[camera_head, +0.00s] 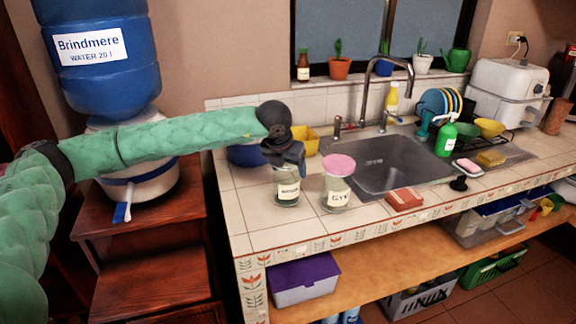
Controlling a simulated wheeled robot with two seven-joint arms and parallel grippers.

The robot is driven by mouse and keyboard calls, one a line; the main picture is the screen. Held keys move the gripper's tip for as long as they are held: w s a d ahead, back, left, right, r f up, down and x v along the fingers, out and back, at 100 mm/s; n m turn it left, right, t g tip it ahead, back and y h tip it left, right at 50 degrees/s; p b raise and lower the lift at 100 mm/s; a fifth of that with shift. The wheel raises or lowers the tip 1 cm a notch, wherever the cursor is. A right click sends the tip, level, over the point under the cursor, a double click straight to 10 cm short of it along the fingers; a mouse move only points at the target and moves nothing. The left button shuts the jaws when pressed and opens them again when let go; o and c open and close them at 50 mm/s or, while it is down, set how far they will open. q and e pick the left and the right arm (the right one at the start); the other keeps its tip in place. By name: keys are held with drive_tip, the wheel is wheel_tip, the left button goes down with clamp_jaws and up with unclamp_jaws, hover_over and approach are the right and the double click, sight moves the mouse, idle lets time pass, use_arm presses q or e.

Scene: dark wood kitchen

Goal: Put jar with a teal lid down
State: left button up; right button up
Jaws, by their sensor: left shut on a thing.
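My left gripper (288,163) comes down from above and is shut on a clear jar (287,189) with a white label. The gripper covers the top of this jar, so I cannot make out the colour of its lid. The jar is upright at the left part of the tiled counter (259,218). I cannot tell whether its base touches the tiles or is slightly above them. A second jar (337,191) with a pink lid stands just to the right, with a narrow gap between them. My right gripper is not in view.
A metal sink (395,160) lies behind and to the right. A red-brown block (404,198) lies right of the pink-lidded jar. A yellow container (306,139) and a blue one (246,155) stand behind my gripper. Bare tiles lie in front and left of the held jar.

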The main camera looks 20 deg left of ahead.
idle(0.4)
use_arm(q)
drive_tip(key=o, duration=1.3)
